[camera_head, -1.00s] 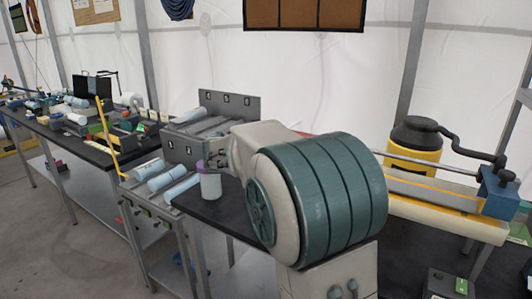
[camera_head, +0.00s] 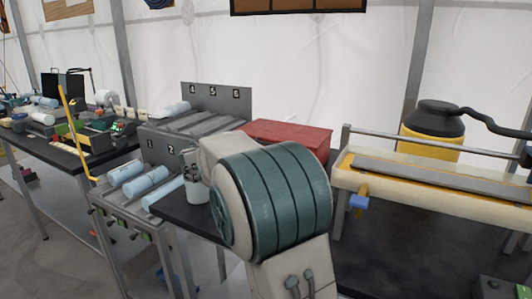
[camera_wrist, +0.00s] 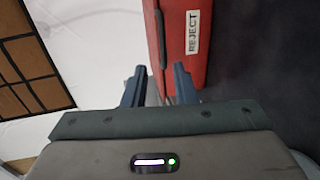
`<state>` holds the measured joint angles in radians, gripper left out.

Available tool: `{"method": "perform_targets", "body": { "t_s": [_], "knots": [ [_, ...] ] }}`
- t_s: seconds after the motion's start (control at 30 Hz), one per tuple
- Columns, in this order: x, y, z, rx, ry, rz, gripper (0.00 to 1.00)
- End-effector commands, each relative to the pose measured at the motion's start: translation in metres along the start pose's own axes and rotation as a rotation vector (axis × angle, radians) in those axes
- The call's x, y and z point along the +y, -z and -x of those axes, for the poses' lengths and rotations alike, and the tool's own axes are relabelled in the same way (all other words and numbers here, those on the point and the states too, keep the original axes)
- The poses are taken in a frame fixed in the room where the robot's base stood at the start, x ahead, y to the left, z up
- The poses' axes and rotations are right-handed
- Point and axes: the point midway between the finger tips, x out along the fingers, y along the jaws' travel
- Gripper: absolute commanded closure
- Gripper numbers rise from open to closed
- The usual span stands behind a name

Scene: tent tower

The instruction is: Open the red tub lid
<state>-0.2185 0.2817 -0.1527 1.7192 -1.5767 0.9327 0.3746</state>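The red tub (camera_head: 290,138) sits on the dark bench behind my arm in the head view. Its top looks closed, and my arm hides its lower part. In the wrist view the red tub (camera_wrist: 192,62) stands on edge at top centre, with a white "REJECT" label on its side and a dark strip along its left edge. My gripper (camera_wrist: 159,76) is open, its two dark fingers apart, with nothing clearly held. The strip's lower end shows between the fingertips; I cannot tell whether they touch. In the head view my arm hides the fingers.
A grey numbered rack (camera_head: 215,100) with pale cylinders is at left. A cream trough (camera_head: 430,182) and a yellow-black canister (camera_head: 434,128) are at right. Dark bench space lies below the trough.

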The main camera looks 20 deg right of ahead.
Motion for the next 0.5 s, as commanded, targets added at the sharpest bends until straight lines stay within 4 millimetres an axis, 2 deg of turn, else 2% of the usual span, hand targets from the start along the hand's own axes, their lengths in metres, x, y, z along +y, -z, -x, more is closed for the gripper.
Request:
{"method": "perform_targets", "body": {
  "t_s": [0.03, 0.23, 0.5],
  "knots": [
    [-0.005, 0.001, -0.001, 0.001, 0.0, 0.0, 0.75],
    [-0.005, 0.002, -0.017, 0.003, 0.0, 0.0, 0.75],
    [-0.004, 0.001, -0.074, 0.0, 0.0, 0.001, 0.75]
  ]
}}
